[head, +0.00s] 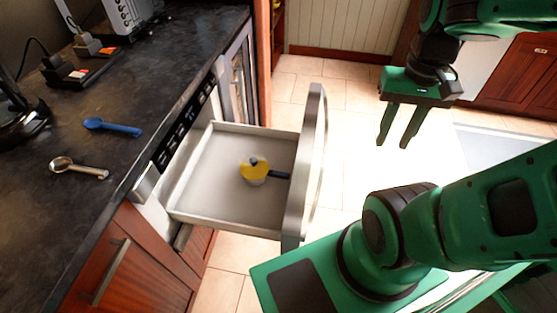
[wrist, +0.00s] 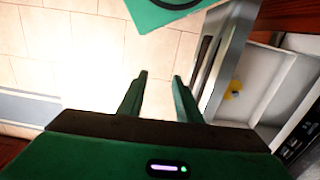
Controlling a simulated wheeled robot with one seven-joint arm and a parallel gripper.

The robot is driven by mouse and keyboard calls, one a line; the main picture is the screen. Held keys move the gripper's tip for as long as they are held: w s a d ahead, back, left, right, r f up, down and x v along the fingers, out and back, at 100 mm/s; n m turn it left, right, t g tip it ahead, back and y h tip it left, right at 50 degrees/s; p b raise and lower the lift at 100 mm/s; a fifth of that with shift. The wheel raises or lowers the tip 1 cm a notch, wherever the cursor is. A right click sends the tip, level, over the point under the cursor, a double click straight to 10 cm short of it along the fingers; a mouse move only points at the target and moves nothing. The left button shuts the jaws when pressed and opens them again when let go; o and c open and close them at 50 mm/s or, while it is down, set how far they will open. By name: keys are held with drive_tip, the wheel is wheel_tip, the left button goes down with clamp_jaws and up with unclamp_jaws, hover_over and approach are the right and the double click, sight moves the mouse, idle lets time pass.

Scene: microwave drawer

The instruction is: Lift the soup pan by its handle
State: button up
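The drawer's tall metal front (head: 305,165) stands between my gripper and the pan. A dark counter (head: 130,90) at left holds a blue spoon (head: 112,127), a metal spoon (head: 78,168) and plugged-in appliances. The tiled floor beyond the drawer is clear.

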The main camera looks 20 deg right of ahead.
drive_tip(key=shift+w, duration=0.35)
